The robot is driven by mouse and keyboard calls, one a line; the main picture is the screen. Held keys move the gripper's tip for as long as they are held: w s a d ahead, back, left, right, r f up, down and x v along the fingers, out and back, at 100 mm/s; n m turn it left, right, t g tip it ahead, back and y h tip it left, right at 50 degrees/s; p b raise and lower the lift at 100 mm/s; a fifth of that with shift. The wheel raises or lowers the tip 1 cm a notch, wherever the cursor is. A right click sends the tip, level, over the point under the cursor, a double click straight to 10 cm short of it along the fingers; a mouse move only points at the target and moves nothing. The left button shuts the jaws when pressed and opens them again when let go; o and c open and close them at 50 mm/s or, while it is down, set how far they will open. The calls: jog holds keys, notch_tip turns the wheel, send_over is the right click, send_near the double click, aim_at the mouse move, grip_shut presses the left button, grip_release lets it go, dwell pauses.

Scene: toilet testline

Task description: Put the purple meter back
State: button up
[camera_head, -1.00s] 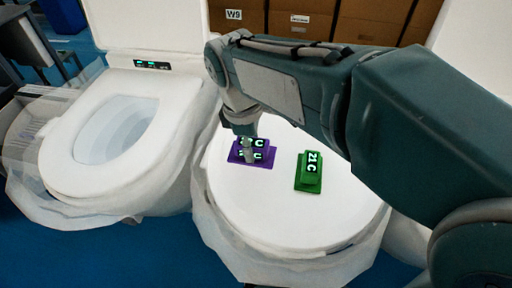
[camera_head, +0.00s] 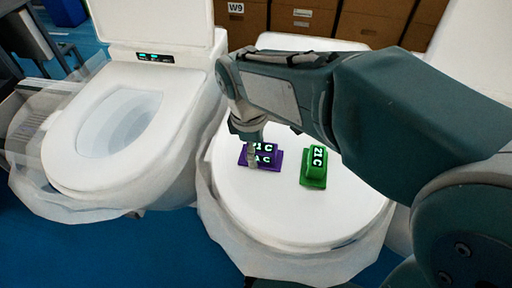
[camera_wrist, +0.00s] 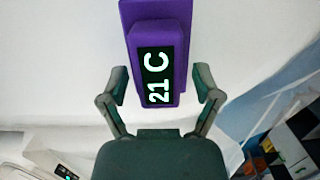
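The purple meter (camera_head: 262,157) is on the white closed toilet lid, left of the green meter (camera_head: 314,167). White display characters show on it, partly covered by my gripper (camera_head: 252,154). In the wrist view the purple meter (camera_wrist: 158,78) reads "21 C" and points down toward my gripper (camera_wrist: 160,85). My gripper is open, with one finger on each side of the meter's near end. A narrow gap shows between each finger and the meter. In the head view the fingers partly hide the meter's left side.
An open-lid toilet (camera_head: 115,130) with a lit panel stands to the left. Cardboard boxes (camera_head: 300,18) line the back. The front of the closed lid (camera_head: 285,215) is clear. Clear plastic hangs around both toilets.

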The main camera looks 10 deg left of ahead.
jog(key=shift+d+r, duration=0.15)
jog(key=shift+d, duration=0.15)
jog(key=shift+r, duration=0.4)
notch_tip(320, 180, up, 11)
jog(key=a, duration=0.2)
jog(key=d+m, duration=0.2)
jog(key=d, duration=0.2)
jog(key=s+d+m+t+y, duration=0.1)
jog(key=d+m, duration=0.2)
jog(key=d, duration=0.2)
jog(key=s+d+f+m+t, duration=0.1)
jog(key=d+m, duration=0.2)
jog(key=d, duration=0.1)
jog(key=shift+s+d+f+y, duration=0.1)
jog(key=shift+s+d+y, duration=0.1)
jog(key=shift+s+y, duration=0.1)
jog(key=s+d+f+m+t, duration=0.1)
jog(key=s+d+m, duration=0.1)
jog(key=d+m, duration=0.1)
jog(key=s+d+f+m+t, duration=0.1)
jog(key=d+f+m, duration=0.1)
jog(key=d+m, duration=0.1)
jog(key=s+d+f+m+t, duration=0.1)
jog(key=s+d+f+m, duration=0.1)
jog(key=shift+s+d+m+t, duration=0.3)
jog(key=shift+d+m+t, duration=0.1)
jog(key=shift+s+f, duration=0.1)
jog(key=shift+f, duration=0.05)
jog(key=shift+d, duration=0.15)
